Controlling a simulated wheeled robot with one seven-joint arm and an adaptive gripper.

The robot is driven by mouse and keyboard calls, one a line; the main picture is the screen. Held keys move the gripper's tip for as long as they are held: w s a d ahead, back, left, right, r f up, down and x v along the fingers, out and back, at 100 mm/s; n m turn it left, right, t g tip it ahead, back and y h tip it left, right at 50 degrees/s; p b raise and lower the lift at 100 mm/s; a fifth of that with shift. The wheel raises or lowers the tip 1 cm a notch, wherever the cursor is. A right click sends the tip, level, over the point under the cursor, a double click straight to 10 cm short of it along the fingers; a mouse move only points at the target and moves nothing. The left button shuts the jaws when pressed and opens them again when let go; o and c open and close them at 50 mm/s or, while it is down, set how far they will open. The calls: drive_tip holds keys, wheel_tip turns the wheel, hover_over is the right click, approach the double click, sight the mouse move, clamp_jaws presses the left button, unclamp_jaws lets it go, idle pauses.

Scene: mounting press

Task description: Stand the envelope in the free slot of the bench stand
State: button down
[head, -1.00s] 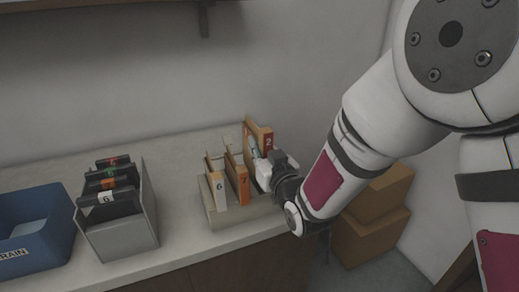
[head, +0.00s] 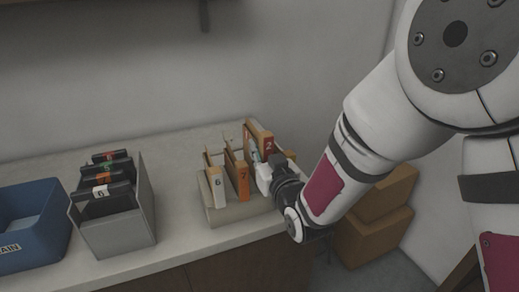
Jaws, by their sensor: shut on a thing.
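The bench stand (head: 217,213) is a low beige rack on the counter. A pale envelope marked 6 (head: 215,187) and an orange one marked 7 (head: 242,182) stand upright in it. My gripper (head: 262,172) is at the stand's right part, shut on an orange-brown envelope marked 2 (head: 265,137). This envelope is about upright and rises above the other two. Its lower part and the slot under it are hidden by my gripper and envelope 7, so I cannot tell whether it is inside the slot.
A grey holder (head: 125,232) with several dark cartridges stands left of the stand. A blue bin (head: 42,245) is at the far left. Cardboard boxes (head: 372,240) are on the floor at right. Bare counter (head: 178,195) lies between holder and stand.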

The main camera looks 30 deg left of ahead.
drive_tip(key=shift+f+b, duration=0.75)
drive_tip(key=shift+f, duration=0.2)
drive_tip(key=shift+f+b, duration=2)
drive_tip(key=shift+f, duration=0.15)
drive_tip(key=c, duration=1.6)
unclamp_jaws()
drive_tip(key=v, duration=0.7)
drive_tip(key=shift+s+d, duration=0.15)
